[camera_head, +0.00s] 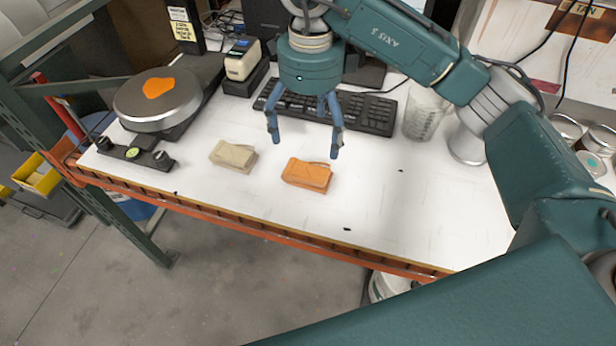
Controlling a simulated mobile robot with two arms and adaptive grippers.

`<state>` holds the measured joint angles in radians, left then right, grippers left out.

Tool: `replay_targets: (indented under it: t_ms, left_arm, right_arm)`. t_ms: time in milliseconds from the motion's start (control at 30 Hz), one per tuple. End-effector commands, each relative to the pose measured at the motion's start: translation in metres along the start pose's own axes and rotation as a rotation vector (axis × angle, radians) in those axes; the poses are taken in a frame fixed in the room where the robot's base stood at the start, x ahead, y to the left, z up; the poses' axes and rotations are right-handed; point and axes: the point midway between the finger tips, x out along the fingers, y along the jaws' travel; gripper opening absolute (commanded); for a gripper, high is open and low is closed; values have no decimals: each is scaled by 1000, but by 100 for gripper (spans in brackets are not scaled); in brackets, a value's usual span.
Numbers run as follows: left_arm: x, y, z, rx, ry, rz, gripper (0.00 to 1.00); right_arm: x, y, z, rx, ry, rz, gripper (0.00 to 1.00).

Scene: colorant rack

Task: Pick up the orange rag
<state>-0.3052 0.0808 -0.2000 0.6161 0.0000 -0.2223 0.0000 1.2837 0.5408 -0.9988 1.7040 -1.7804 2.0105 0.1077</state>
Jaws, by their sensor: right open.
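The orange rag (307,175) lies folded on the white tabletop (400,215), right of a beige rag (233,155). My right gripper (304,148) comes down from above, with its blue fingers spread wide and nothing between them. Its fingertips appear just behind and above the orange rag in the picture, apart from it. My left gripper is not in view.
A black keyboard (372,113) lies behind the gripper. A clear beaker (423,112) and cans (466,143) stand to the right. A round scale (158,103) stands at the left. The table's orange front edge (255,226) is near the rags.

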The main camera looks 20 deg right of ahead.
Motion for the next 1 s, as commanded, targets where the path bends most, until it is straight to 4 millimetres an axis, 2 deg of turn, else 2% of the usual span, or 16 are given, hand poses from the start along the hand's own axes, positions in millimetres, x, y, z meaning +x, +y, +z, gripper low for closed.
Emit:
replay_targets:
  t_ms: [33, 100, 267, 533, 733, 833, 1000]
  left_arm:
    - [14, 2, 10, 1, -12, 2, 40]
    - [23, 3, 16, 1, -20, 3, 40]
    - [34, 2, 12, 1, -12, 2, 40]
    - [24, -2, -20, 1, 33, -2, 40]
    - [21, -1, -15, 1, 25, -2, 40]
    - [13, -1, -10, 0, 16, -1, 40]
    - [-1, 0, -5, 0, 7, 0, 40]
  right_arm:
    - [14, 0, 0, 0, 0, 0, 91]
    - [23, 0, 0, 0, 0, 0, 91]
    - [37, 0, 0, 0, 0, 1, 91]
    - [73, 1, 0, 0, 2, 4, 91]
    - [90, 1, 0, 0, 1, 1, 91]
    - [98, 3, 0, -1, 2, 4, 91]
    - [126, 6, 1, 2, 3, 4, 91]
